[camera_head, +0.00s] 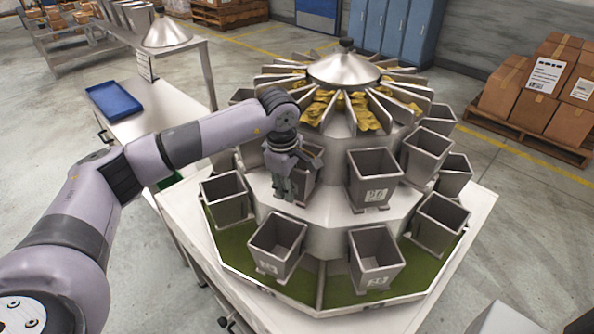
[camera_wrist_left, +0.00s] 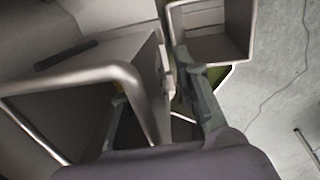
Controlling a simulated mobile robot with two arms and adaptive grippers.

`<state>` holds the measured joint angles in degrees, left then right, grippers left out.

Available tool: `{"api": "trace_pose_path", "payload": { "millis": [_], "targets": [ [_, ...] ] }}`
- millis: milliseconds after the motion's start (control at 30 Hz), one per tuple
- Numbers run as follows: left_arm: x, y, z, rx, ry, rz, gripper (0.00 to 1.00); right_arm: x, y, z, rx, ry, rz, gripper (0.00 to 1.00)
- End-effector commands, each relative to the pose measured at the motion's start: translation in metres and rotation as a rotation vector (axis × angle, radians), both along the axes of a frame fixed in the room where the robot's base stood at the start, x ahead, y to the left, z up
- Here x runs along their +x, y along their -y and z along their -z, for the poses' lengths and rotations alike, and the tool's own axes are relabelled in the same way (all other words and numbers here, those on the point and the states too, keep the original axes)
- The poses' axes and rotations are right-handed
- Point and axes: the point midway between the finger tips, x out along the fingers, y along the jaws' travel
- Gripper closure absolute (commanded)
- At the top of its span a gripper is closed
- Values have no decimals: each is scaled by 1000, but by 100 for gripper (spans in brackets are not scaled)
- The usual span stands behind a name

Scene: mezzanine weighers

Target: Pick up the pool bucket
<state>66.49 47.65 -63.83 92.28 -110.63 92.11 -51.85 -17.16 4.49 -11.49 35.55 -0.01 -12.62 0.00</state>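A grey metal pool bucket (camera_head: 308,172) hangs on the upper ring of the weigher, partly hidden behind my left gripper (camera_head: 284,187). In the left wrist view this bucket (camera_wrist_left: 85,88) fills the left side, its rim close to the camera. The left gripper's fingers (camera_wrist_left: 158,95) point down on either side of one bucket wall, one inside the bucket and one outside. A gap shows between the outer finger and the wall, so the gripper looks open. My right gripper is not in view.
More upper buckets (camera_head: 375,178) and lower buckets (camera_head: 277,246) surround the cone, close to my left gripper. A lower bucket (camera_wrist_left: 212,30) shows beyond the fingers in the wrist view. A blue tray (camera_head: 114,100) lies on the left table. Boxes (camera_head: 540,85) stand at right.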

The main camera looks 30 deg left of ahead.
Motion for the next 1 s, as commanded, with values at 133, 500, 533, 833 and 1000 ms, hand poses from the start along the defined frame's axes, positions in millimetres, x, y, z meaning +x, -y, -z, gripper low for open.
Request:
{"api": "trace_pose_path", "payload": {
  "millis": [133,500,533,833,1000],
  "targets": [
    [0,0,0,0,0,0,74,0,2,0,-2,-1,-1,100],
    [0,0,0,0,0,0,98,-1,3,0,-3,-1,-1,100],
    [0,0,0,0,0,0,100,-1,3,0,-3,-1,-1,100],
    [0,0,0,0,1,0,100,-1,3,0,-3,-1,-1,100],
    [0,0,0,0,1,0,100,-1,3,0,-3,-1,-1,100]
  ]
}}
